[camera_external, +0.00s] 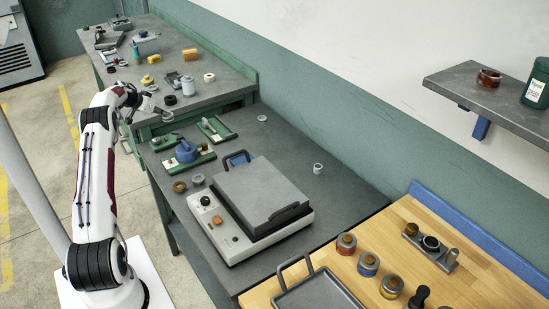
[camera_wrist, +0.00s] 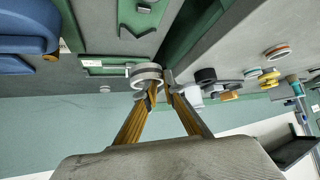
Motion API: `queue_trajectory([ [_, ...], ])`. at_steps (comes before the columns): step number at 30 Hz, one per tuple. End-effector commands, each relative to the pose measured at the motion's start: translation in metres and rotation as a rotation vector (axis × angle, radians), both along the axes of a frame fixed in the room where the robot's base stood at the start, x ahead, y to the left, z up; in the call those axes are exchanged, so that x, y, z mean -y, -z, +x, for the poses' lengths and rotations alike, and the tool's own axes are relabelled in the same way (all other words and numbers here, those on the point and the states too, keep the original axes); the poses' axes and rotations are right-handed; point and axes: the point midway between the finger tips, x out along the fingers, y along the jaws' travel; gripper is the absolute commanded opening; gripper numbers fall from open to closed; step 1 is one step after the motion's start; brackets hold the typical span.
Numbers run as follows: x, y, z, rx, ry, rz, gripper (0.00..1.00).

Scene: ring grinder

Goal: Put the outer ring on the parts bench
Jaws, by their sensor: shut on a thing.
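My gripper (camera_wrist: 160,91) has its yellow fingers shut on a silver-grey outer ring (camera_wrist: 146,70) in the wrist view. In the external view my gripper (camera_external: 155,109) reaches out near the front corner between the far grey bench (camera_external: 215,98) and the middle grey bench (camera_external: 262,145). The pale ring (camera_external: 168,115) shows at its tip, above the surfaces. The far bench carries several small parts and tools, so it looks like the parts bench. The exact height of the ring over the bench cannot be told.
The middle bench holds green fixtures (camera_external: 215,129), a blue device (camera_external: 187,152) and a large grey plate machine (camera_external: 262,195).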

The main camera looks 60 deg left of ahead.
Motion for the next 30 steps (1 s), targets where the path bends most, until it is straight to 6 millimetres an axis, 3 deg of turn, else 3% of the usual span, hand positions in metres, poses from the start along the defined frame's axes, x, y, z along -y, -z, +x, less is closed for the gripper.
queue_trajectory([
  [5,0.001,0.000,0.002,0.001,0.002,0.001,0.00],
  [11,0.011,-0.001,0.019,0.001,0.026,0.001,0.00],
  [20,0.054,-0.010,0.086,-0.001,0.121,0.004,0.00],
  [30,0.129,-0.025,0.174,-0.001,0.257,0.005,0.00],
])
